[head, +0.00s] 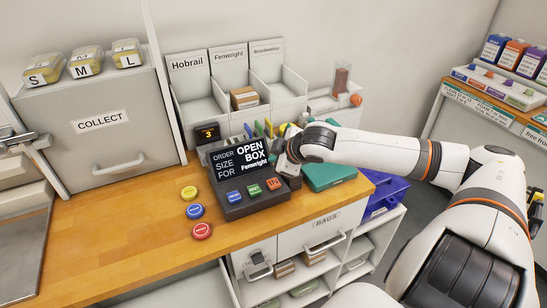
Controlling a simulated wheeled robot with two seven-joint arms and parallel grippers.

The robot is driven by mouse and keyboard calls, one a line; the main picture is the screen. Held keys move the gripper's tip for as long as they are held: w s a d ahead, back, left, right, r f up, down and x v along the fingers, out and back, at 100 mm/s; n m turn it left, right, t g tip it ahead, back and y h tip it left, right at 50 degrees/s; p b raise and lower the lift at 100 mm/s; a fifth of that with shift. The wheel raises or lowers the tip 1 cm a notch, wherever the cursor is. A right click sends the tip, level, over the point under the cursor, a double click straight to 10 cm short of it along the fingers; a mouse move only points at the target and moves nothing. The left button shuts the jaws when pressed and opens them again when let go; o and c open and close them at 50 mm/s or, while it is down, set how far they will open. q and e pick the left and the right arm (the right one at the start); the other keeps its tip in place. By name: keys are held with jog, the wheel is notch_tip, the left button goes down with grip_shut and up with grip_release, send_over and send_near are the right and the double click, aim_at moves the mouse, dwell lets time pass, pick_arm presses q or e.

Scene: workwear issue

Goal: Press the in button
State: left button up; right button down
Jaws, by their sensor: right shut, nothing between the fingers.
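A dark console (226,170) stands on the wooden counter, its screen reading "ORDER SIZE FOR", "OPEN BOX" and "Fenwright". On its front slope are a blue button (234,196), a green button (254,190) and an orange button (273,184) that appears to read "IN". My right gripper (287,170) is shut and empty, pointing down at the console's right end, just behind and right of the orange button. I cannot tell whether it touches the console.
Yellow (189,193), blue (195,211) and red (202,231) round discs lie left of the console. A grey COLLECT cabinet (95,135) stands at the left. A teal box (328,173) lies right of my gripper. The counter's left front is clear.

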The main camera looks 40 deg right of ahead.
aim_at(272, 181)
notch_tip(272, 181, down, 4)
jog(key=b, duration=0.3)
jog(key=shift+b, duration=0.4)
pick_arm(q)
jog(key=shift+s+f+b, duration=0.2)
jog(key=shift+f, duration=1.25)
jog(key=shift+s+f+b, duration=0.15)
jog(key=shift+s+f, duration=0.05)
jog(key=shift+f, duration=1.2)
pick_arm(e)
jog(key=shift+f, duration=1.1)
pick_arm(q)
jog(key=shift+r, duration=0.1)
pick_arm(e)
jog(key=shift+f, duration=0.15)
jog(key=shift+f, duration=0.25)
pick_arm(q)
jog(key=shift+r, duration=0.1)
pick_arm(e)
jog(key=shift+f, duration=0.55)
pick_arm(q)
jog(key=shift+r+p, duration=1.2)
jog(key=shift+p, duration=0.2)
pick_arm(e)
jog(key=shift+r, duration=0.95)
